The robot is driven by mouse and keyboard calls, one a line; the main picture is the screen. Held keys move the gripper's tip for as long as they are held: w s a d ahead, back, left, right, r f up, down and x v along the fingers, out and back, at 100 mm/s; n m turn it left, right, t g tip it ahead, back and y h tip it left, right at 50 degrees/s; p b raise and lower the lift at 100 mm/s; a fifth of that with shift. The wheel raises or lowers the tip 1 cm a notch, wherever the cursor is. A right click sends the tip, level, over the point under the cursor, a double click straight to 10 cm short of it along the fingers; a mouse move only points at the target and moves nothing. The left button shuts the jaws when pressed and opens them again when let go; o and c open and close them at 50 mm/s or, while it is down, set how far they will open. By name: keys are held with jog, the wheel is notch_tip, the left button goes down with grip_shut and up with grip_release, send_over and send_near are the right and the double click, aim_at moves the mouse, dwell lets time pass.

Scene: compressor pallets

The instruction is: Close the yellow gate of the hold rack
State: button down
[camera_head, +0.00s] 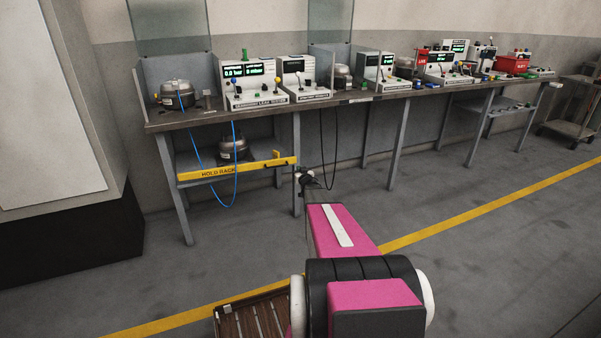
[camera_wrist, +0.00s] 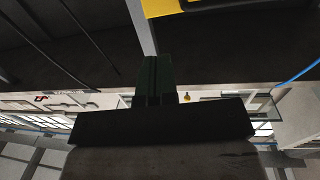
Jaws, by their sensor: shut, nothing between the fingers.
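The yellow gate (camera_head: 222,171), lettered HOLD RACK, runs as a bar across the front of the shelf under the left end of the bench. A small upright yellow handle (camera_head: 277,154) stands near its right end. I cannot tell whether the gate is fully closed. A silver compressor (camera_head: 232,148) sits on the shelf behind it. My gripper (camera_head: 309,181) is just right of the gate's right end and the grey bench leg. In the wrist view my gripper's dark fingers (camera_wrist: 155,80) are together and empty; part of the yellow gate (camera_wrist: 165,7) shows at the top edge beside a grey leg (camera_wrist: 141,26).
The bench (camera_head: 220,116) carries test units and another compressor (camera_head: 177,95). A blue hose (camera_head: 235,165) hangs in front of the gate, and dark cables (camera_head: 334,150) hang right of my gripper. A slatted pallet (camera_head: 250,318) lies at the bottom. Open floor is at right.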

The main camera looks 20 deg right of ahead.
aim_at(292, 158)
jog(key=w, duration=1.1)
jog(key=shift+d, duration=0.3)
jog(key=w, duration=0.8)
jog(key=s+d, duration=0.1)
jog(key=s, duration=1.5)
jog(key=s+a+r+g, duration=0.1)
jog(key=s+a+g, duration=0.5)
jog(key=s, duration=0.9)
jog(key=s+a+r+g, duration=0.1)
jog(key=s+a+g, duration=0.5)
jog(key=s+a, duration=0.6)
jog(key=s+a+r+g+y, duration=0.1)
jog(key=s+a+g, duration=0.5)
jog(key=s, duration=1.3)
jog(key=a, duration=0.3)
jog(key=shift+s+r+n, duration=0.35)
jog(key=shift+n, duration=0.05)
jog(key=shift+a, duration=0.1)
